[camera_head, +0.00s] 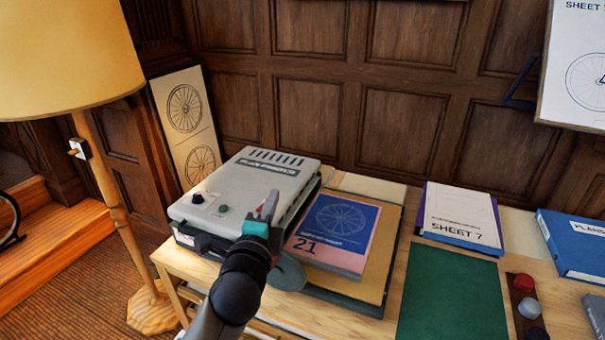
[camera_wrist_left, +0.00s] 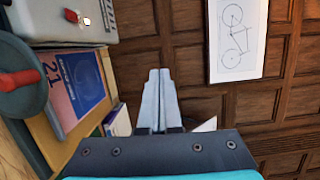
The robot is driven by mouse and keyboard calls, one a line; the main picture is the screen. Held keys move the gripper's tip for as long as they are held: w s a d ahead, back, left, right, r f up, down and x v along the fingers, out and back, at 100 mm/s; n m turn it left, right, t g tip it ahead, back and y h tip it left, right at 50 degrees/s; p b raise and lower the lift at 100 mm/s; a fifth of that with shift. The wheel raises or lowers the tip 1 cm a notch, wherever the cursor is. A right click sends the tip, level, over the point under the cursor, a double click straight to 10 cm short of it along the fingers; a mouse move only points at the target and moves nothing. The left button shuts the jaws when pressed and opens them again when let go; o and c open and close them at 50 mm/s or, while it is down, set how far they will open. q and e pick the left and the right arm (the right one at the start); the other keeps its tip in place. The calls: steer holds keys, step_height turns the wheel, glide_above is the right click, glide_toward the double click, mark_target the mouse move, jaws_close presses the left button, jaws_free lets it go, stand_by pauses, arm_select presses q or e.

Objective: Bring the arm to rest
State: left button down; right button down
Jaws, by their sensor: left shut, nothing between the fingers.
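My left gripper (camera_head: 270,203) shows in the head view in front of the grey machine (camera_head: 285,162), its arm coming up from the bottom edge. Its two fingers are together and empty, which the left wrist view also shows (camera_wrist_left: 157,95). A red part shows close to the fingertips in the head view; I cannot tell whether it is behind them. The fingers look clear of the table things in the wrist view. My right gripper is in neither view.
A green mat (camera_head: 450,300), a SHEET 7 stack (camera_head: 461,213) and a blue binder (camera_head: 575,245) lie further right. A lamp (camera_head: 65,60) stands left.

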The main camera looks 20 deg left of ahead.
arm_select(q)
steer(key=s+d+f+m+g+h+b, duration=0.1)
steer(key=s+d+f+m+g, duration=0.15)
steer(key=f+m, duration=0.9)
steer(key=s+d+f+m+g+h+b, duration=0.1)
steer(key=s+f+m, duration=0.2)
steer(key=f+m, duration=0.85)
steer(key=s+d+f+m+g+h+b, duration=0.1)
steer(key=s+f+m+h+b, duration=0.15)
steer(key=f+m, duration=0.85)
steer(key=s+d+f+m+g, duration=0.3)
steer(key=s+f+m+g, duration=0.3)
steer(key=s+f+m, duration=0.9)
steer(key=s+a+f+m+g+b, duration=0.1)
steer(key=s+f+m+g, duration=0.2)
steer(key=s+f, duration=0.3)
steer(key=s+a+f+m+g+b, duration=0.1)
steer(key=s+f+m+g, duration=0.2)
steer(key=s, duration=1.2)
step_height(320, 180, down, 3)
steer(key=m, duration=0.3)
steer(key=shift+s+f+y, duration=0.15)
steer(key=shift+s+y, duration=0.2)
